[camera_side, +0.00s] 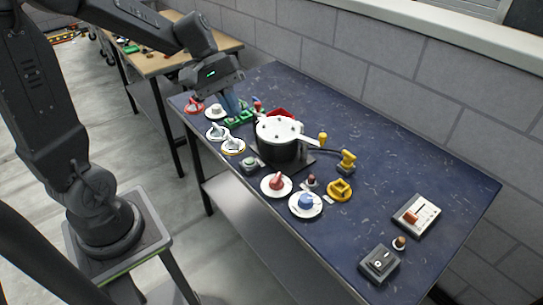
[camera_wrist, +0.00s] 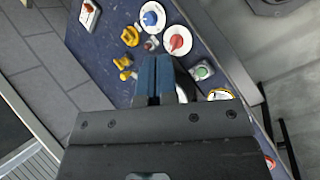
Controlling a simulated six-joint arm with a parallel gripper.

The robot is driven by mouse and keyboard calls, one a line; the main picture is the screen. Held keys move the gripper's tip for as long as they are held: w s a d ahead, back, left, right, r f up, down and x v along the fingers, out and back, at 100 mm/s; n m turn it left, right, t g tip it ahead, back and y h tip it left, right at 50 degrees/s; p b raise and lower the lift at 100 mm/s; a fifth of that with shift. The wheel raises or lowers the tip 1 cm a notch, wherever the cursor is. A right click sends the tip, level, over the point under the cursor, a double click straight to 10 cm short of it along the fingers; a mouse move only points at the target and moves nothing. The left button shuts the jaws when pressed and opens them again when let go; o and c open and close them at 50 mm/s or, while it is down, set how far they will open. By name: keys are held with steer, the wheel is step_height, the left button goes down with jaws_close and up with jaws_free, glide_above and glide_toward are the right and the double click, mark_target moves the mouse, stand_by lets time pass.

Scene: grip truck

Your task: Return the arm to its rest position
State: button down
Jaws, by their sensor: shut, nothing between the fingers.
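My gripper (camera_side: 231,104) hangs at the end of my dark arm above the far left part of the blue table (camera_side: 400,165). In the wrist view the two blue fingers of my gripper (camera_wrist: 154,62) lie side by side, shut, with nothing held. In the side view the fingertips are just left of the pot (camera_side: 278,150), near green pieces (camera_side: 240,117). I cannot tell how far above the table they are.
Several knobs on plates, such as a red knob (camera_side: 277,181) and a blue knob (camera_side: 306,201), line the table's front. A yellow valve (camera_side: 347,161), slider box (camera_side: 416,214) and switch box (camera_side: 379,263) stand to the right. A grey block wall (camera_side: 390,85) runs behind.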

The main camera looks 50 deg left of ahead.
steer(key=s+d+r+m+t+y, duration=0.2)
steer(key=s+m+y, duration=0.1)
steer(key=s+m, duration=0.2)
steer(key=s+d+r+m+t+y, duration=0.2)
steer(key=s+d+m+y, duration=0.1)
steer(key=s+m+y, duration=0.1)
steer(key=shift+s+r+m+t, duration=0.25)
steer(key=shift+s+m, duration=0.25)
steer(key=shift+s, duration=0.55)
